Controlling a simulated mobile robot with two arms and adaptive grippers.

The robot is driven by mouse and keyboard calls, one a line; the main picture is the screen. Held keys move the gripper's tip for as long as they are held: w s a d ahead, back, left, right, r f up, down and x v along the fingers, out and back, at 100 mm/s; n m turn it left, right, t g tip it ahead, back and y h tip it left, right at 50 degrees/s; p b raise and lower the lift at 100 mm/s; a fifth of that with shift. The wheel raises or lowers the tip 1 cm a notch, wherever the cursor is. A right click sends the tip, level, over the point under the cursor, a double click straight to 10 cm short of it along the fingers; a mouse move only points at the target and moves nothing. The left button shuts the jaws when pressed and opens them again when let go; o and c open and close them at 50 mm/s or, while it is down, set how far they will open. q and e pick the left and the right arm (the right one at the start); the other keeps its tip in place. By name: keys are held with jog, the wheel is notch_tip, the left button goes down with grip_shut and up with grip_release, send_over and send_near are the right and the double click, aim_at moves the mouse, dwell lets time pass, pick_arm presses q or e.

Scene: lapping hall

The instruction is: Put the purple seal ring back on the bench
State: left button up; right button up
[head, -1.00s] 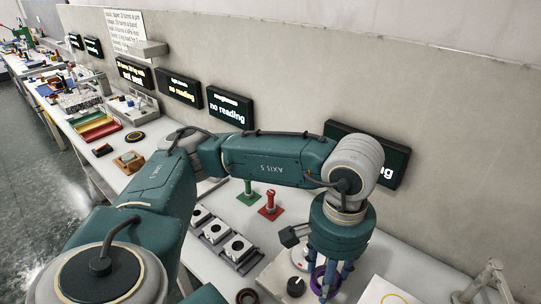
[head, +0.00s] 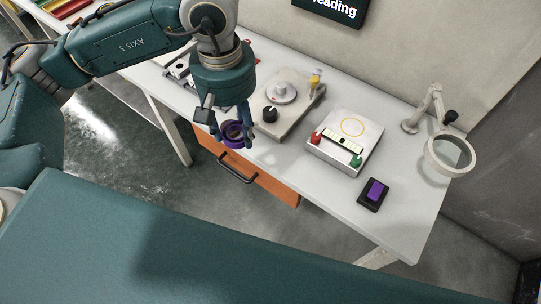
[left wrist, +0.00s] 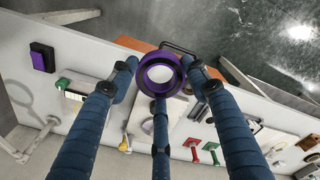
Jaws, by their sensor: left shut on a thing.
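The purple seal ring (head: 236,143) is held in my left gripper (head: 232,128), whose blue fingers are closed on it. In the left wrist view the ring (left wrist: 142,76) sits between the fingertips of the gripper (left wrist: 160,80), its round opening facing the camera. In the head view it shows against the front edge of the grey bench (head: 300,180), near the orange drawer; its exact height above the bench is hard to tell. The bench (left wrist: 105,55) lies behind it in the left wrist view. My right gripper is not in view.
A machine with a round plate (head: 281,92) and black knob stands right of the ring. Further right are a white device (head: 345,150), a black pad with a purple block (head: 375,193) and a magnifier lamp (head: 450,155). The front strip of bench between is clear.

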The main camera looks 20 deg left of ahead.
pick_arm(q)
jog(key=w+n, duration=0.5)
jog(key=n, duration=0.1)
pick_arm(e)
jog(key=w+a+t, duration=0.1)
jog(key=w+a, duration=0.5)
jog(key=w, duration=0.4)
pick_arm(q)
jog(key=n, duration=2.7)
send_over(266, 148)
notch_tip(266, 148, down, 16)
jog(key=shift+r, duration=0.15)
notch_tip(266, 148, down, 5)
jog(key=shift+r+p, duration=0.15)
jog(key=shift+p, duration=0.15)
jog(key=shift+f, duration=0.2)
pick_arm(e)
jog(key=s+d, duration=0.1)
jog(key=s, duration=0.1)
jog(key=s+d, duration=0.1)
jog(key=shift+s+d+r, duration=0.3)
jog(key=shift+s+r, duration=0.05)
